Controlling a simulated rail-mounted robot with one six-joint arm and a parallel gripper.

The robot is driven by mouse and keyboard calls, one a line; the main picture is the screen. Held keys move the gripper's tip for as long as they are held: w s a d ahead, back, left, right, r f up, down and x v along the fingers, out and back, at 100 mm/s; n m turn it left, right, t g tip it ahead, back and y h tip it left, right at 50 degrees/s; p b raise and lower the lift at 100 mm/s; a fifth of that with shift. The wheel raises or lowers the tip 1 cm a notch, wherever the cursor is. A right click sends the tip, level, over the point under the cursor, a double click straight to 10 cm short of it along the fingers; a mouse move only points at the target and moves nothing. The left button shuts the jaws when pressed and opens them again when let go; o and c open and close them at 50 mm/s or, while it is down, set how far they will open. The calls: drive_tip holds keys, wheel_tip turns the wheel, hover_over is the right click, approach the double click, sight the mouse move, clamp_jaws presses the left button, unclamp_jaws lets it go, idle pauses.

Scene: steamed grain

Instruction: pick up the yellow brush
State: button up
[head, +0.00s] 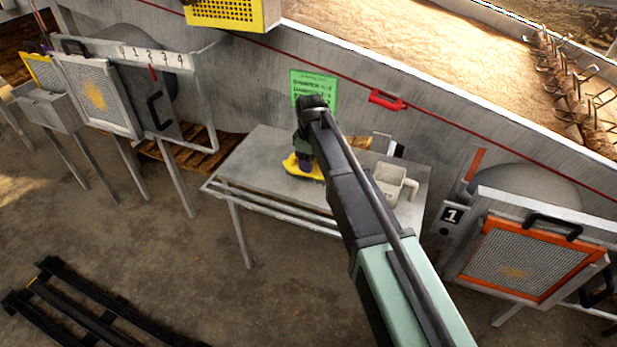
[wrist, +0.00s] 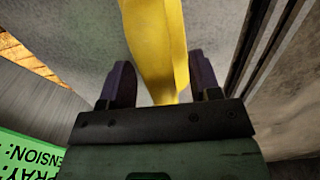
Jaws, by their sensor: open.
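The yellow brush (head: 304,169) lies on the grey metal table (head: 262,152) in the head view, partly hidden under my gripper (head: 303,163). In the wrist view the yellow brush (wrist: 158,45) runs from the top edge down between the two purple fingers of my gripper (wrist: 162,85). A gap shows between the brush and the left finger; the right finger is close beside it, and I cannot tell if they touch. My gripper is open around the brush. The lower end of the brush is hidden behind the gripper body.
A white container (head: 394,183) stands on the table's right side, with a small tan item (head: 357,143) behind my arm. A green sign (head: 314,92) and a red handle (head: 387,99) are on the wall behind. An orange-framed mesh unit (head: 525,262) stands at right.

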drive_tip(key=shift+r, duration=0.15)
drive_tip(key=shift+c, duration=0.3)
clamp_jaws()
wheel_tip(320, 180, up, 20)
drive_tip(key=p, duration=2)
drive_tip(key=c, duration=0.5)
unclamp_jaws()
drive_tip(key=shift+c, duration=0.2)
drive_tip(key=c, duration=0.3)
